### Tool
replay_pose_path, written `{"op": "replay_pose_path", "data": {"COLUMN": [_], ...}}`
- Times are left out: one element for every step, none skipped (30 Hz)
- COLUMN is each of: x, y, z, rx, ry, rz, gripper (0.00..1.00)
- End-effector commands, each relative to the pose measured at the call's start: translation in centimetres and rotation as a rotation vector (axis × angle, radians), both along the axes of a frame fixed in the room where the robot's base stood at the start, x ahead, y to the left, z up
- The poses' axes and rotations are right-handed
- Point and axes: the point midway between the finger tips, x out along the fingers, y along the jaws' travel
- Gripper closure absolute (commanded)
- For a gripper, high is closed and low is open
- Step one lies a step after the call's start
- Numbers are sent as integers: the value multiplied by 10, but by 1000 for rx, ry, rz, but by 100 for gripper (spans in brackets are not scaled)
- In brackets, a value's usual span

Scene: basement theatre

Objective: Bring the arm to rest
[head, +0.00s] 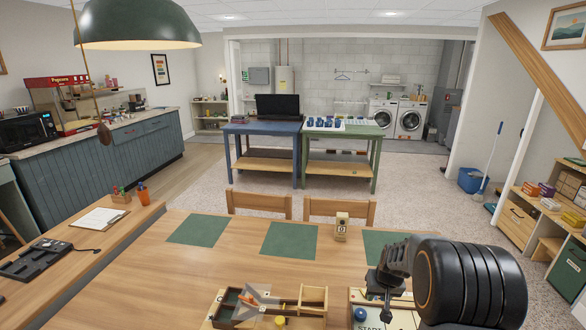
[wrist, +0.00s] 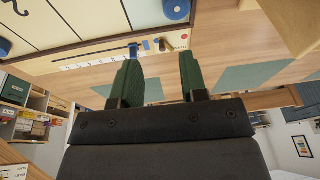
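My gripper (head: 385,282) hangs over the near right part of the wooden table (head: 190,270), above a pale game board (head: 403,318) marked START. In the wrist view, the two green finger pads of my gripper (wrist: 158,66) stand apart with a clear gap and nothing between them. The board (wrist: 80,28) also shows there, beyond the fingers. A blue round piece (head: 360,314) sits on the board near my gripper, apart from it. My dark arm hides part of the table's right end.
A wooden tray-like toy (head: 312,302) with a ramp stands left of the board. Green mats (head: 289,240) and a small wooden block (head: 341,226) lie farther back. Two chairs (head: 258,204) line the far edge. A green lamp (head: 137,25) hangs upper left.

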Motion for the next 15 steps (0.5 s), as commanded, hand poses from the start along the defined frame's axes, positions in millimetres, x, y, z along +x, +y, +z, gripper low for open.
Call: {"op": "replay_pose_path", "data": {"x": [-18, -29, -42, -52, -62, -76, -86, -97, -111, -122, -133, -147, -156, -164, -174], "y": [8, 13, 21, 26, 32, 40, 45, 51, 59, 64, 70, 76, 80, 84, 89], "z": [7, 13, 21, 27, 34, 44, 51, 59, 68, 75, 82, 90, 95, 101, 107], "rx": [11, 16, 20, 20, 21, 20, 17, 14, 9, 3, -2, -9, -16, -21, -28], "ry": [38, 57, 78, 91, 102, 115, 122, 125, 131, 132, 130, 125, 119, 111, 97], "rz": [-12, -16, -20, -22, -22, -21, -20, -16, -13, -7, -1, 8, 15, 24, 36], "gripper": [60, 60, 60, 60, 60, 60, 60, 60, 60, 60, 60, 60, 60, 60, 60]}}
